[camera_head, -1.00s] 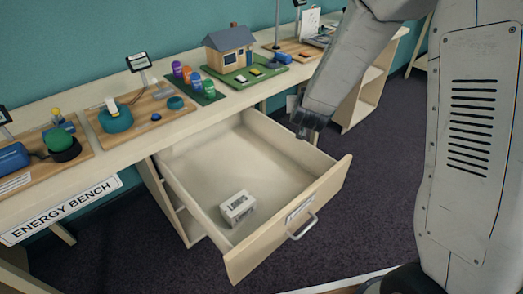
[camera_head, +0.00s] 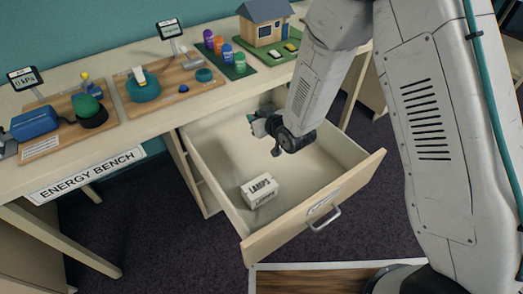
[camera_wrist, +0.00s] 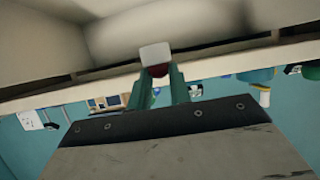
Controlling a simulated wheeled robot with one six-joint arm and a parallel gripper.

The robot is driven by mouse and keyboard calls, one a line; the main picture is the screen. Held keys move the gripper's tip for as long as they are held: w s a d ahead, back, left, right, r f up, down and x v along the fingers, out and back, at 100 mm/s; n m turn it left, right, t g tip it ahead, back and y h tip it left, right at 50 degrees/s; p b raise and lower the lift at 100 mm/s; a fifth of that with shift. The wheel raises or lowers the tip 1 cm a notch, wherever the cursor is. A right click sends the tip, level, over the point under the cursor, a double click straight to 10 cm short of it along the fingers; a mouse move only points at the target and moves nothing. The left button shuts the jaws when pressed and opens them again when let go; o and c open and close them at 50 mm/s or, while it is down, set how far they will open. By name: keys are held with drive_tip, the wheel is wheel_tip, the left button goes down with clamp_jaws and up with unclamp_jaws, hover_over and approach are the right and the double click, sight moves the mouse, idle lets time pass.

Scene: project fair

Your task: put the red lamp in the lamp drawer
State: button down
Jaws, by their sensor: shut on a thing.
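My gripper (camera_head: 257,124) hangs over the open drawer (camera_head: 316,217) of the bench, toward its back part. In the wrist view my gripper (camera_wrist: 164,82) has its two teal fingers closed around the red lamp (camera_wrist: 157,71). The lamp shows a small dark red part between the fingers and a pale block-like end beyond them. The lamp cannot be made out in the head view. A small white box marked LAMPS (camera_head: 260,190) stands in the drawer near its front left.
The bench top (camera_head: 85,164) runs along the back above the drawer. It carries a blue and green pump display (camera_head: 60,118), a teal device on a board (camera_head: 143,88), several coloured jars (camera_head: 225,50) and a model house (camera_head: 265,22). The drawer's right side is mostly bare.

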wheel_tip(320, 180, down, 9)
drive_tip(key=shift+r, duration=0.1)
idle(0.3)
drive_tip(key=shift+f, duration=0.65)
drive_tip(key=c, duration=1.3)
unclamp_jaws()
drive_tip(key=shift+r, duration=0.15)
